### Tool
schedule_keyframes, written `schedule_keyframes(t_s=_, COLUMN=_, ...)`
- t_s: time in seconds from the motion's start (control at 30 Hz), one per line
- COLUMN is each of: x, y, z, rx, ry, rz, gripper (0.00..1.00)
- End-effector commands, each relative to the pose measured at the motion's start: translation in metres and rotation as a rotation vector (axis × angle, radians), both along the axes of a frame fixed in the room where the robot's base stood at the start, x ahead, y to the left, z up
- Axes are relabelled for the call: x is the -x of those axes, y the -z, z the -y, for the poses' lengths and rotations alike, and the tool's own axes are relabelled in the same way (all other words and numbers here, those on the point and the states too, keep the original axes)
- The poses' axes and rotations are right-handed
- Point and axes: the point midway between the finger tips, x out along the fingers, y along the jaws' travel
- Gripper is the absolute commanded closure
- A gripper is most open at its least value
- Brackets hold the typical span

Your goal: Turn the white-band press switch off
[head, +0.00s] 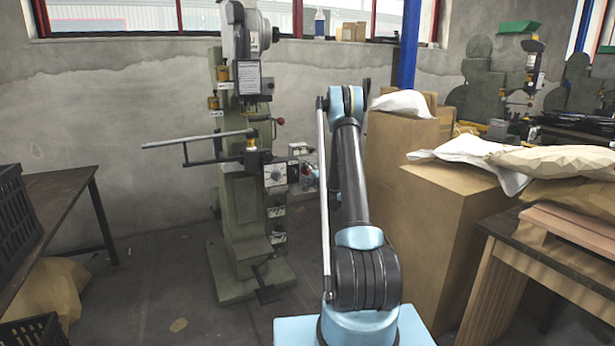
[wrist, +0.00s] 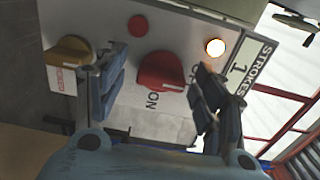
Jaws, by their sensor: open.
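In the wrist view, a pale switch panel (wrist: 185,35) fills much of the picture, tilted. It carries a red rotary switch (wrist: 163,72) with an "ON" label below it and a second, partly covered label to its right. My gripper (wrist: 160,92) is open, its two fingers on either side of the red switch. I cannot tell whether either finger touches it. In the head view, a grey-green press (head: 238,170) stands left of my arm, with a control box (head: 276,175) on its side. I cannot make out a white band on it.
A long lever (head: 195,143) juts left from the press. Cardboard boxes (head: 440,215) stand close right of my arm. A dark table (head: 55,205) is at left.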

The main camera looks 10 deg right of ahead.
Motion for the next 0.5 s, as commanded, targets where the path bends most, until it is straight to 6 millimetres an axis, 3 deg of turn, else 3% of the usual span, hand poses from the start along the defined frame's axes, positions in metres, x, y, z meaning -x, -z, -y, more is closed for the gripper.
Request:
schedule_keyframes(t_s=0.23, x=0.011, y=0.0, z=0.004, rx=-0.001, ry=0.001, rz=0.0, gripper=0.37)
schedule_keyframes(t_s=0.5, x=0.058, y=0.0, z=0.019, rx=-0.001, ry=0.002, rz=0.0, gripper=0.37)
